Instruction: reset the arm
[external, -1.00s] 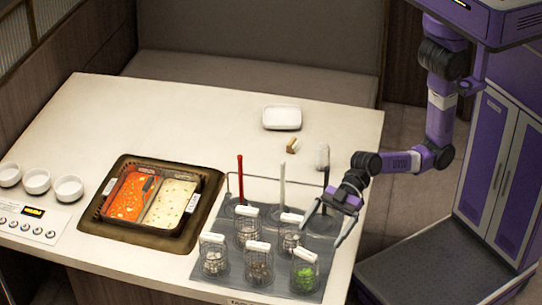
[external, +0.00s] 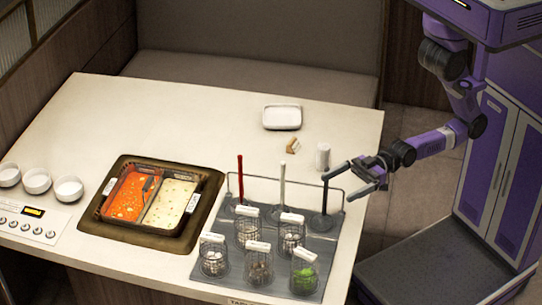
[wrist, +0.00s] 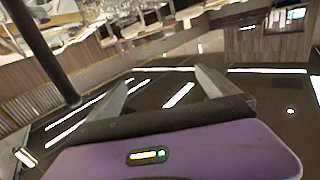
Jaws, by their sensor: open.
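My gripper (external: 352,179) is open and empty at the right edge of the table, close to the dark-handled ladle (external: 325,197) in the grey rack. I cannot tell from the external view whether a finger touches that handle. In the wrist view my gripper (wrist: 162,80) has its two fingers spread apart with nothing between them. A dark upright bar shows at the left of the wrist view. My arm reaches in from the right, with its forearm roughly level above the floor beside the table.
The grey rack (external: 222,270) holds several wire baskets and upright red, white and dark handles. A two-part pot (external: 190,232) is set in the table.

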